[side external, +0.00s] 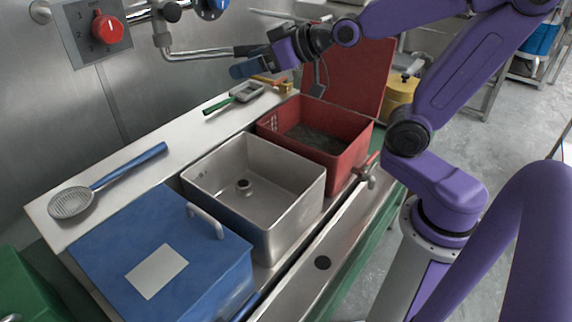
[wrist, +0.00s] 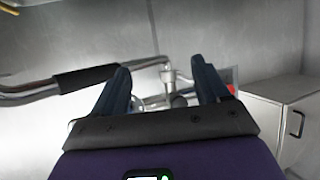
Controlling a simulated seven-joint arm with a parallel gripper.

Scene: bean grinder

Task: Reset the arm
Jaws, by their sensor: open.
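My gripper (side external: 240,70) is in the air above the back of the counter, in front of the steel wall. It points to the left, close to the grey pipe (side external: 196,55) of the tap. In the wrist view its two dark blue fingers (wrist: 162,78) stand apart with nothing held between them. Behind them the wrist view shows the metal pipe with a black sleeve (wrist: 86,77) and a tap joint. I cannot tell whether the gripper touches the pipe.
Below stand an open red bin (side external: 353,158) with dark contents, an empty steel basin (side external: 290,215) and a closed blue box (side external: 100,245). A blue-handled strainer (side external: 72,203) and a green-handled tool (side external: 218,106) lie on the counter. A red knob (side external: 107,28) is on the wall.

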